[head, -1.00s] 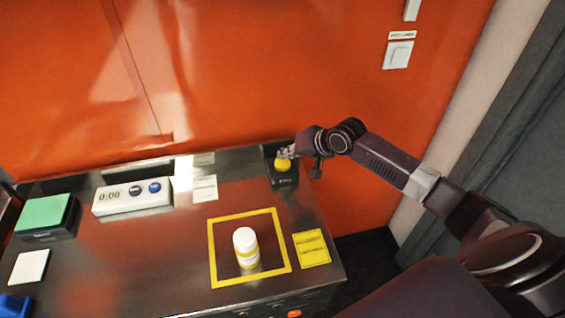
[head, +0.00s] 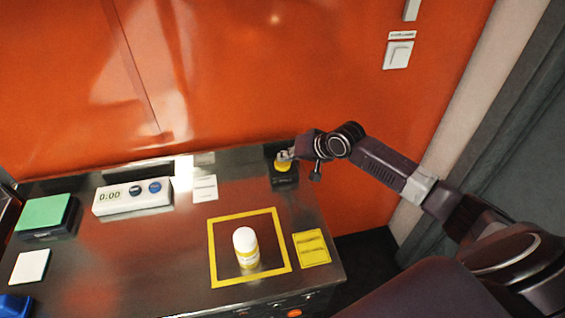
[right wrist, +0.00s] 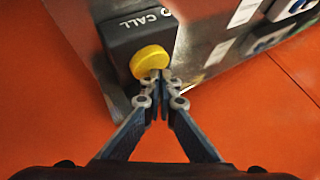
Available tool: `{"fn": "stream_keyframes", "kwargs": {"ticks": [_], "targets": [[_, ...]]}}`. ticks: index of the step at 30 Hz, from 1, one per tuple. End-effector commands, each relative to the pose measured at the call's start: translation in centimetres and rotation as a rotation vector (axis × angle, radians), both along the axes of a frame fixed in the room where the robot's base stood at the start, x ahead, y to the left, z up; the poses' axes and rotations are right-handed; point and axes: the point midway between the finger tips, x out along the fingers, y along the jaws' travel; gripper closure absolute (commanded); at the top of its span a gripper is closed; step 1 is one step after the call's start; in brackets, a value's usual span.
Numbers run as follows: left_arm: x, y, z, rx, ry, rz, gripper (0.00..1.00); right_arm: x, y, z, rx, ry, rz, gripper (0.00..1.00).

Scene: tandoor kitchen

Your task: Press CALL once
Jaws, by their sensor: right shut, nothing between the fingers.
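The CALL box is a small black block (head: 284,178) with a yellow round button (head: 282,165) on top, at the back right of the steel counter. In the right wrist view the black box (right wrist: 120,38) carries the white word CALL, and the yellow button (right wrist: 149,62) is large and near. My right gripper (head: 284,155) is shut and empty, its fingertips at the button. In the right wrist view the fingertips (right wrist: 161,78) overlap the button's lower edge; whether they press it down I cannot tell. My left gripper is not in view.
A white timer (head: 132,198) reading 0:00 stands to the left on the counter (head: 150,250). A yellow-labelled bottle (head: 246,246) stands inside a yellow square outline. A green-topped box (head: 46,213) is at far left. The orange wall (head: 250,80) is close behind the box.

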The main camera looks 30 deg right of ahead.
Motion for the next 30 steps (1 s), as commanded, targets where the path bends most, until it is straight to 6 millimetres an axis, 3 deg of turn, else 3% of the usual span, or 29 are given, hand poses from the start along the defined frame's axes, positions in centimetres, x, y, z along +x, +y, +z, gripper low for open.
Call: {"fn": "stream_keyframes", "kwargs": {"ticks": [30], "targets": [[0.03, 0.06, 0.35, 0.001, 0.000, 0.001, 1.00, -0.08, 0.05, -0.41, 0.001, 0.003, 0.000, 1.00]]}}
